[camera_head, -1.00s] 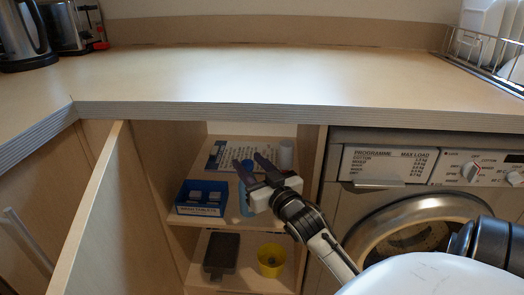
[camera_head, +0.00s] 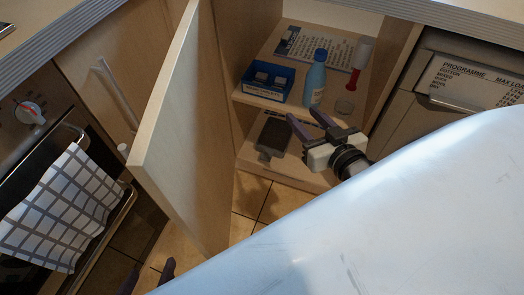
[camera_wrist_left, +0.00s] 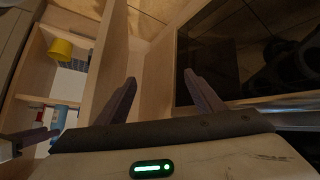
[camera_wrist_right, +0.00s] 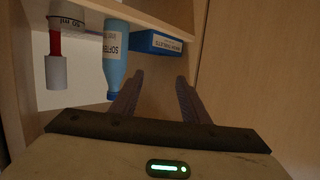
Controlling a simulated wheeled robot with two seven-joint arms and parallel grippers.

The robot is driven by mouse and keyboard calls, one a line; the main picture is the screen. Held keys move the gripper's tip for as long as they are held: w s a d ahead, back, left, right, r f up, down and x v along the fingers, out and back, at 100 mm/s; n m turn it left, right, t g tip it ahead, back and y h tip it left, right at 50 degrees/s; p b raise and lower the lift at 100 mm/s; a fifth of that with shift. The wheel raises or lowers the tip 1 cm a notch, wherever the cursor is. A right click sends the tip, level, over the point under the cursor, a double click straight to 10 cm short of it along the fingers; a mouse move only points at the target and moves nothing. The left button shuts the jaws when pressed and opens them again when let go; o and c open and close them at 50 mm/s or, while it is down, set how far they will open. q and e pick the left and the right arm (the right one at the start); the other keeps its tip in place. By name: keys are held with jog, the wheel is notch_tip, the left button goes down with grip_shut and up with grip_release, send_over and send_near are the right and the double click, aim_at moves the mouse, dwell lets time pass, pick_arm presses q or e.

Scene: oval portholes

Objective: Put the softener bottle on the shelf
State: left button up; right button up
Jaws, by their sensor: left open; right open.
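The blue softener bottle (camera_head: 315,82) stands upright on the upper cupboard shelf (camera_head: 300,112), near its front. It shows with its label in the right wrist view (camera_wrist_right: 116,52), and partly at the left of the left wrist view (camera_wrist_left: 58,116). My right gripper (camera_head: 303,118) is open and empty, in front of and below the bottle, apart from it. Its fingers (camera_wrist_right: 157,88) show nothing between them. My left gripper (camera_head: 152,274) is low beyond the open door, mostly hidden by my own body; its fingers (camera_wrist_left: 160,78) are open and empty.
A blue tablet box (camera_head: 267,82) stands left of the bottle. A red-and-white item (camera_head: 357,66) and a small clear glass (camera_head: 344,107) are to its right. The open door (camera_head: 180,130) bounds the left.

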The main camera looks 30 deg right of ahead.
jog(key=s+a+f+n+g+y, duration=0.2)
jog(key=s+a+f, duration=0.3)
jog(key=a, duration=0.5)
jog(key=s+a+f+n+g+y, duration=0.1)
jog(key=s+a+f+g+y, duration=0.2)
jog(key=s+a+f, duration=0.3)
jog(key=a+g, duration=0.1)
jog(key=a, duration=0.3)
jog(key=shift+f+n+y, duration=0.4)
